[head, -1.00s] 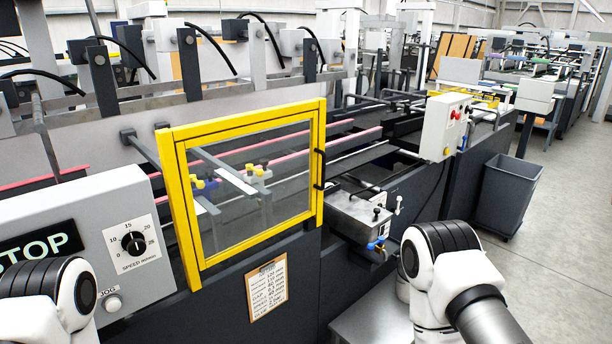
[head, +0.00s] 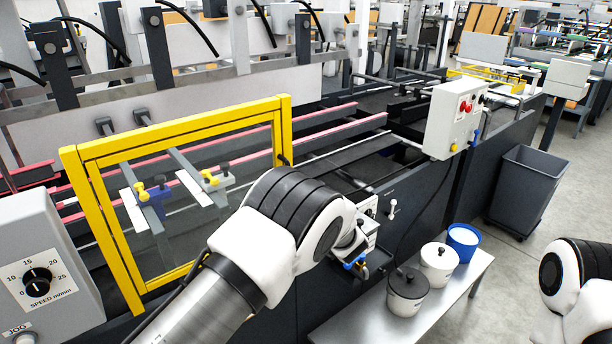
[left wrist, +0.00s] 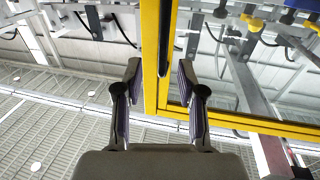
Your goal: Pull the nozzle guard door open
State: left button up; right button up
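The nozzle guard door (head: 100,151) is a yellow frame with a clear pane. It stands upright on the machine, its far right post near my left arm. A black handle (head: 284,160) shows partly at that post; my arm hides the area below. In the left wrist view, my left gripper (left wrist: 160,78) is open, with one finger on each side of the door's yellow post (left wrist: 150,60) and black handle bar (left wrist: 164,40). I cannot tell whether the fingers touch them. In the head view my left arm hides this gripper. My right gripper is out of view.
A low metal bench (head: 440,306) with several lidded or open pots stands right of my left arm. A control box (head: 453,120) with red buttons is mounted beyond it. A grey bin (head: 526,190) stands on the floor. A speed panel (head: 42,275) is at left.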

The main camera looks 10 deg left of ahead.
pick_arm(q)
jog(key=b+x, duration=0.1)
jog(key=x, duration=0.6)
jog(key=shift+w+a+f, duration=0.1)
jog(key=shift+w+f, duration=0.05)
jog(key=shift+f, duration=0.05)
jog(key=shift+s+a+r, duration=0.1)
jog(key=shift+s+a, duration=0.2)
jog(key=shift+a, duration=0.1)
jog(key=shift+d, duration=0.1)
jog(key=shift+w+d, duration=0.15)
jog(key=c, duration=0.5)
grip_shut()
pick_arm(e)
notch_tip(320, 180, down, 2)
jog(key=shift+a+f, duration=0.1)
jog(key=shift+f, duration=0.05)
